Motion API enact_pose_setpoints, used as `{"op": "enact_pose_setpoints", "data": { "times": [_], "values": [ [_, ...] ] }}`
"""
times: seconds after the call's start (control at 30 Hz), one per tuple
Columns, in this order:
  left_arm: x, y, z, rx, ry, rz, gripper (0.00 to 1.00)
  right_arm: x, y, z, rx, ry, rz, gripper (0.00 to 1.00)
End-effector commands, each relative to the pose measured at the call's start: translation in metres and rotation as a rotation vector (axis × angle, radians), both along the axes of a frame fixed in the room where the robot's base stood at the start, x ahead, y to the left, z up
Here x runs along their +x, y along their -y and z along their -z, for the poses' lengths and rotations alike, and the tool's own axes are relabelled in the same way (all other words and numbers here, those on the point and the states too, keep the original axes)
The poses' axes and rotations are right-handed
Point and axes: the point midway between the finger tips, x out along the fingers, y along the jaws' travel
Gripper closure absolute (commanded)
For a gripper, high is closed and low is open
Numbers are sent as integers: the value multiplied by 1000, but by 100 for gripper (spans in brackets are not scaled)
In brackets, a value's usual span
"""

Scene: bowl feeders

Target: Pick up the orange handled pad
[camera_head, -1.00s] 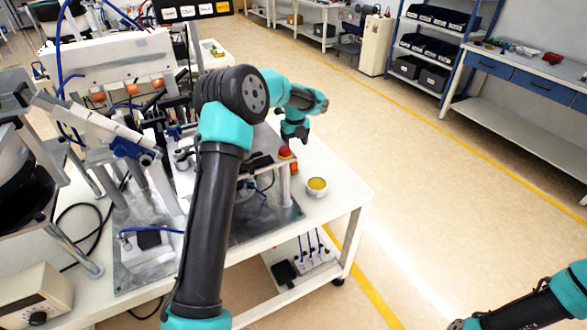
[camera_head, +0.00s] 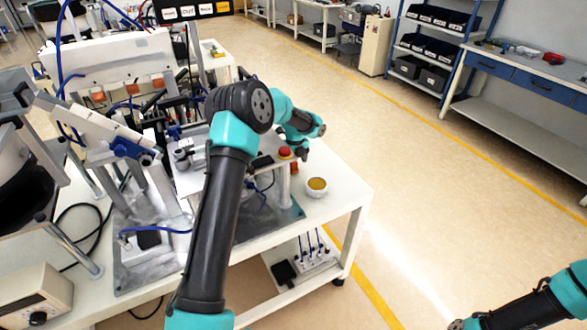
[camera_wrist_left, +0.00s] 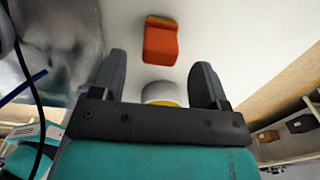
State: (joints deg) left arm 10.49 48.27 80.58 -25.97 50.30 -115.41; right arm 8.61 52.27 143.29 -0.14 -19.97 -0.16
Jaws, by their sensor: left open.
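The orange pad (camera_wrist_left: 160,42) lies on the white table in the left wrist view, ahead of the fingertips and roughly centred between them. It has a yellowish far edge. In the head view only a small orange part (camera_head: 294,168) shows, beside a post and below my left gripper (camera_head: 301,153). In the left wrist view the two dark fingers of that gripper (camera_wrist_left: 158,73) are apart, with nothing held between them. The pad is clear of the fingers. My right gripper is outside the views; only part of that arm shows at lower right.
A white bowl with yellow contents (camera_head: 316,187) stands near the table's right edge. It shows partly between the fingers in the wrist view (camera_wrist_left: 160,92). A red button (camera_head: 285,152) on a raised fixture is close to the gripper. Metal machinery fills the left side.

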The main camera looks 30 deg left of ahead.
Motion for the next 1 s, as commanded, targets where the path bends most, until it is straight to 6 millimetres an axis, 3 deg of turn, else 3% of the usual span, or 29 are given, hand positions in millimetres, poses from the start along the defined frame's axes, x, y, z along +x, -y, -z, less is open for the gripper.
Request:
{"op": "enact_pose_setpoints", "data": {
  "times": [0.33, 0.87, 1.0],
  "values": [
    [-1, -1, 43, -1, -1, 0, 32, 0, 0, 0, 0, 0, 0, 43],
    [-1, -1, 46, -1, 1, 0, 32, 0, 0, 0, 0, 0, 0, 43],
    [-1, -1, 46, -1, 1, 0, 45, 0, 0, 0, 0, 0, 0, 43]
  ]
}}
